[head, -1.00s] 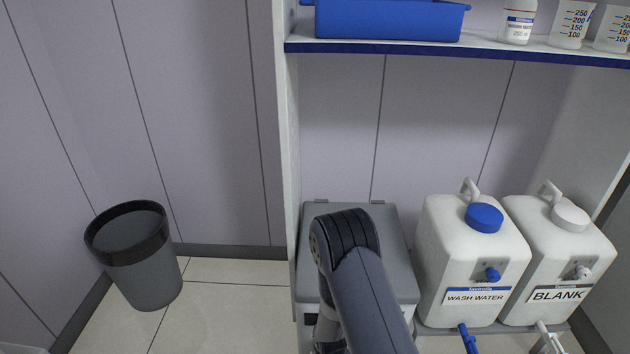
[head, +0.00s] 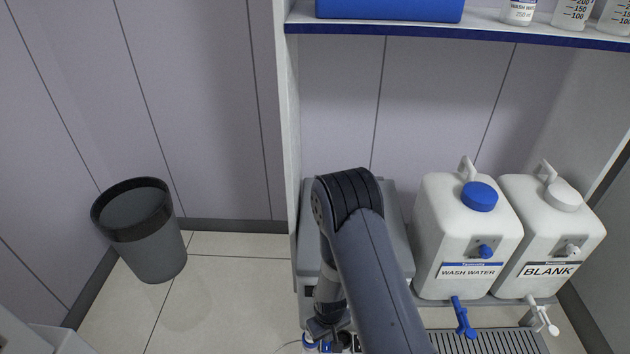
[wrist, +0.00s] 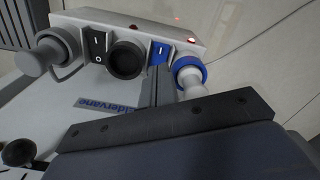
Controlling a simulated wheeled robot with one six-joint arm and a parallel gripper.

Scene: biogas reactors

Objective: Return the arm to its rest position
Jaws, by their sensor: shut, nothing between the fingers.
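My arm (head: 375,265) reaches down the middle of the head view, bent at a dark ribbed joint. My gripper (head: 326,328) is low at the end of the arm, shut and empty. It is small in the head view and partly hidden among dark parts, just above a device with blue and black controls. In the wrist view a black bolted bar crosses the lower part of the picture. Behind it is a light grey device (wrist: 150,28) with a black rocker switch (wrist: 95,44), a black knob (wrist: 126,59), a blue switch (wrist: 160,52) and a blue-ringed fitting (wrist: 190,75).
A wash water container (head: 466,240) and a blank container (head: 548,240) stand to the right, taps facing forward. A shelf (head: 400,34) carries a blue bin (head: 390,8) and bottles. A grey waste bin (head: 140,230) stands left. The floor (head: 225,285) between is clear.

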